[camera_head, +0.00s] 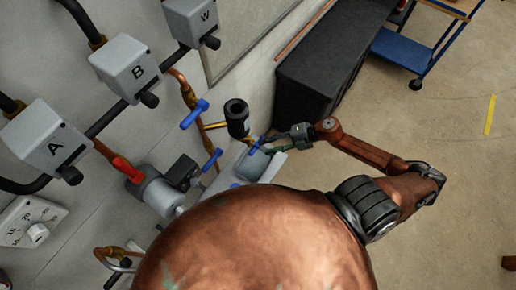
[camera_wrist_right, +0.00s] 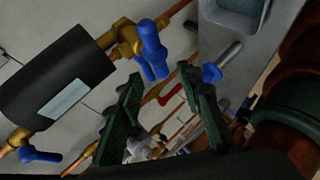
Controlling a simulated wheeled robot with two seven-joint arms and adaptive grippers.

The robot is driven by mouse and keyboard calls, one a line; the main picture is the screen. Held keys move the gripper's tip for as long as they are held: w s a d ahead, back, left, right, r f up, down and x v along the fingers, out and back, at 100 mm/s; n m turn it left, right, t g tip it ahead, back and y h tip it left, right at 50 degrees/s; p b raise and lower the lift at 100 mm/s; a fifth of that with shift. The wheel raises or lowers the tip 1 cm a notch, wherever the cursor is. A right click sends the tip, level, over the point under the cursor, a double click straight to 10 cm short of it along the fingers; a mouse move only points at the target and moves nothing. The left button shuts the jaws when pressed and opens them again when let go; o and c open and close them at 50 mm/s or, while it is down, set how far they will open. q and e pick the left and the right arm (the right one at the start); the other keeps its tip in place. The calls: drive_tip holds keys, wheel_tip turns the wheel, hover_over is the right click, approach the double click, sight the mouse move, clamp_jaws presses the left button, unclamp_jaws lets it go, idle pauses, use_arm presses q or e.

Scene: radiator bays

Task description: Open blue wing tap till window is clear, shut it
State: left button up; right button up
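The blue wing tap (camera_wrist_right: 152,50) sits on a brass fitting at the end of a black cylinder (camera_wrist_right: 55,80). A pale rectangular window (camera_wrist_right: 66,98) shows on the cylinder's side; I cannot tell what is in it. In the head view the wing tap (camera_head: 256,146) is small, below the cylinder (camera_head: 237,118). My right gripper (camera_wrist_right: 163,75) is open, with its dark green fingers apart and their tips just short of the tap. No contact shows. The right gripper (camera_head: 272,142) also reaches the tap from the right in the head view. My left gripper is out of view.
Other blue handles (camera_head: 195,114) (camera_head: 211,160) and a red handle (camera_head: 127,169) sit on nearby copper pipes. Grey boxes marked A (camera_head: 45,147), B (camera_head: 124,68) and W (camera_head: 191,19) line the wall. A grey tray (camera_head: 272,167) lies below the tap.

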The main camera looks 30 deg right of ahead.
drive_tip(key=v, duration=0.5)
drive_tip(key=shift+r, duration=0.1)
idle(0.3)
